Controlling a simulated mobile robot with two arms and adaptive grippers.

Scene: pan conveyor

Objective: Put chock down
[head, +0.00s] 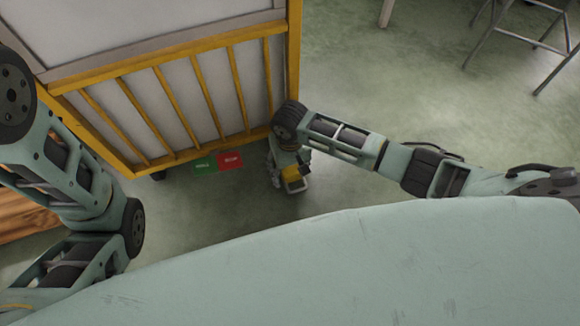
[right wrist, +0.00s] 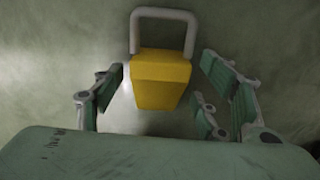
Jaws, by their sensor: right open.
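The yellow chock (right wrist: 160,80) with a pale loop handle (right wrist: 165,14) shows in the right wrist view. It looks to be on or close to the green-grey floor; its exact height is unclear. My right gripper (right wrist: 165,92) is open, with its fingers on both sides of the chock and visible gaps between. In the head view the right gripper (head: 286,172) reaches down by the cart's lower corner, and part of the chock (head: 292,174) shows there. My left arm is at the left edge of the head view, and its gripper is not visible.
A cart with yellow rails (head: 200,150) and pale panels stands left of my right gripper. A metal-legged stand (head: 520,38) is at the upper right. Floor between is clear.

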